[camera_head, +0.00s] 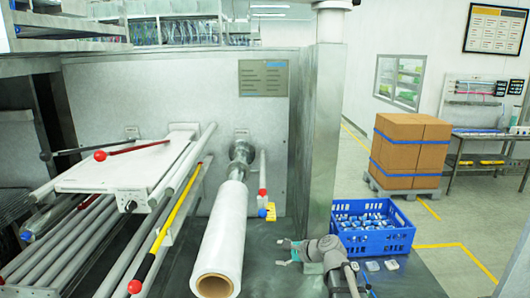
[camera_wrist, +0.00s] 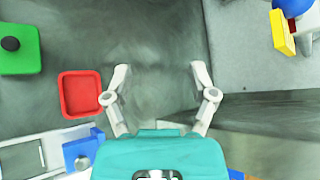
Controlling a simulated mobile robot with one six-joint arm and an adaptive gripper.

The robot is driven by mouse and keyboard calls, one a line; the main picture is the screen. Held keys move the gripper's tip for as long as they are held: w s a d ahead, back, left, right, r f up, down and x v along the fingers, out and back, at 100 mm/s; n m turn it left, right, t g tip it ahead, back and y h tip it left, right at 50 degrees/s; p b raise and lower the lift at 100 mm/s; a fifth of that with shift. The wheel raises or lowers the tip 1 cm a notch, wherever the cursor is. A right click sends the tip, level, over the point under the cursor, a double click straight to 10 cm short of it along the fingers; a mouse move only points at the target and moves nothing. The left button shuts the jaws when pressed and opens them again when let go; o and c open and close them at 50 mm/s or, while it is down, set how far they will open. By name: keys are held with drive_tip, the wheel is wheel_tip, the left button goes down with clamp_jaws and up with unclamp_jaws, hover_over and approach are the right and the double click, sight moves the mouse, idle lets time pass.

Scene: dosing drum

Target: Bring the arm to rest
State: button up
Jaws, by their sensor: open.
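My gripper (camera_wrist: 160,75) is open and empty in the wrist view, its two grey fingers spread over a bare dark grey surface. In the head view my gripper (camera_head: 283,252) shows at the lower middle, with my arm behind it at the right. It is above the dark tabletop (camera_head: 262,270), between a white film roll and a blue crate. No object lies between the fingers.
The blue crate (camera_head: 372,241) with small items stands right of my arm. The white roll (camera_head: 222,235) juts out on the left. The wrist view shows a green block (camera_wrist: 20,62), a red square tray (camera_wrist: 64,95) and a yellow piece (camera_wrist: 282,32). A steel post (camera_head: 322,130) rises behind.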

drive_tip(key=s+d+f+n+g+h+b, duration=0.3)
drive_tip(key=s+d+f+n+h, duration=0.2)
drive_tip(key=s+f+n, duration=0.2)
drive_tip(key=s+d+f+n+g+h+b, duration=0.3)
drive_tip(key=s+d+f+n+h, duration=0.2)
drive_tip(key=s+f+n, duration=0.3)
wheel_tip(320, 180, down, 2)
drive_tip(key=s+d, duration=0.1)
drive_tip(key=s, duration=0.2)
drive_tip(key=shift+d+f+g+b, duration=0.15)
drive_tip(key=shift+d+g+b, duration=0.15)
drive_tip(key=shift+g+b, duration=0.1)
